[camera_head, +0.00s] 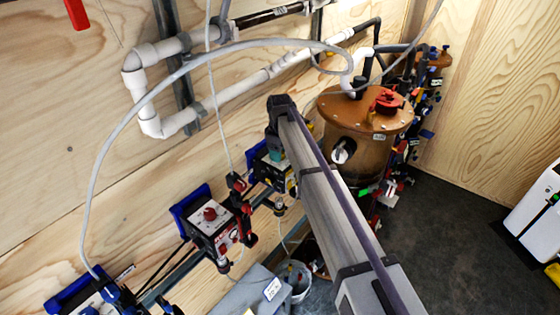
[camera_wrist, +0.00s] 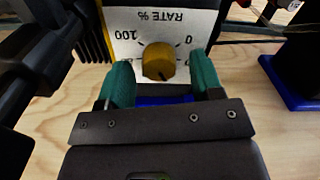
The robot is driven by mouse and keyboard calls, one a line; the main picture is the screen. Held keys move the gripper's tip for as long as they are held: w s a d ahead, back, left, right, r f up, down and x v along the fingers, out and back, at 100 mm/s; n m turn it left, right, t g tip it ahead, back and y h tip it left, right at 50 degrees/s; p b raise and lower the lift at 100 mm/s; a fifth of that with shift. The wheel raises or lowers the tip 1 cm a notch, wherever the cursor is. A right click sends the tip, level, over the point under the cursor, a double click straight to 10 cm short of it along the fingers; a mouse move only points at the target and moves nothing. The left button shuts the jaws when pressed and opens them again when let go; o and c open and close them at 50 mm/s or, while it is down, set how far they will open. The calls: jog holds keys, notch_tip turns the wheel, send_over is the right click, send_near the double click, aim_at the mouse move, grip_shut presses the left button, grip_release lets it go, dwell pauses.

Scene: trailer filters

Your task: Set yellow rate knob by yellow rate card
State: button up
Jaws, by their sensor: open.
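A round yellow knob (camera_wrist: 158,61) sits on a white dial plate (camera_wrist: 122,20) in the wrist view. The plate appears upside down, with "RATE %" above the knob, 100 to its left and 0 to its right. My gripper (camera_wrist: 162,82) is open, its teal fingertips on either side of the knob with gaps between. A dark mark shows near the knob's lower edge; its exact setting is hard to read. In the head view my gripper (camera_head: 276,156) is beside a yellow and dark unit (camera_head: 261,172), mostly hidden by my arm. I cannot make out a yellow rate card.
A similar unit with a red knob (camera_head: 210,213) hangs on the wall to the left on a blue bracket (camera_head: 188,202). A brown tank (camera_head: 340,120) with a red cap (camera_head: 388,101) stands to the right. White pipes (camera_head: 245,90) and a grey hose (camera_head: 115,130) run along the wall.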

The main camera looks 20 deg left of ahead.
jog(key=shift+f, duration=0.15)
jog(key=c, duration=0.9)
jog(key=shift+m, duration=0.3)
jog(key=m, duration=0.4)
jog(key=shift+m, duration=0.3)
jog(key=m, duration=0.4)
jog(key=shift+m, duration=0.3)
jog(key=m, duration=0.5)
jog(key=shift+m, duration=2.4)
